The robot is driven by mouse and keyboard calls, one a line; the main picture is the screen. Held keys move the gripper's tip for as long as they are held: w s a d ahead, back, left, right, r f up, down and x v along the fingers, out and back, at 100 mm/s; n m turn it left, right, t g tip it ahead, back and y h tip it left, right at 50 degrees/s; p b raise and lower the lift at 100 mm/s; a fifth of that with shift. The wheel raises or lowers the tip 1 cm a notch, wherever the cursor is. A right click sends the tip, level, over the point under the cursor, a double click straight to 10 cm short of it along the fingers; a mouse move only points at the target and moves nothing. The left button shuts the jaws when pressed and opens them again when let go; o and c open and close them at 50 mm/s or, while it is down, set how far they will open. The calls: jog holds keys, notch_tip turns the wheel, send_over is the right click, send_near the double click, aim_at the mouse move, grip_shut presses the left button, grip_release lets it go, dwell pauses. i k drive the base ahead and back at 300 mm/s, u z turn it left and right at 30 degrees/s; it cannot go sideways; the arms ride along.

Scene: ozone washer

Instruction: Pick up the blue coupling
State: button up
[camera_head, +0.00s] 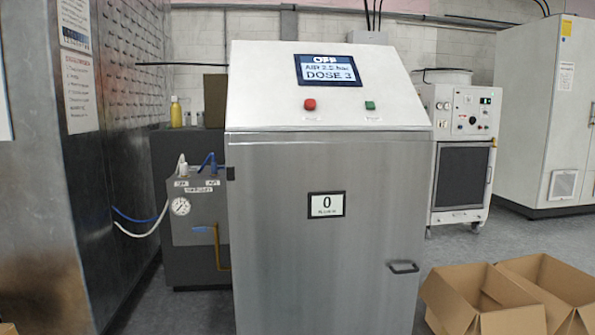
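A blue coupling (211,160) shows on top of the dark grey unit left of the washer, above a label that seems to read AIR. A blue hose runs from it. A white coupling (182,163) stands just left of it, above another small label. Both are small, and I cannot tell exactly how the blue one is seated. My gripper is not in view.
Blue and white hoses (140,228) loop left of the grey unit (195,262), towards a tall metal wall (100,180). Open cardboard boxes (470,285) stand at the lower right.

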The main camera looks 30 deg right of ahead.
aim_at(214, 165)
jog(key=z, duration=0.75)
jog(key=i, duration=0.4)
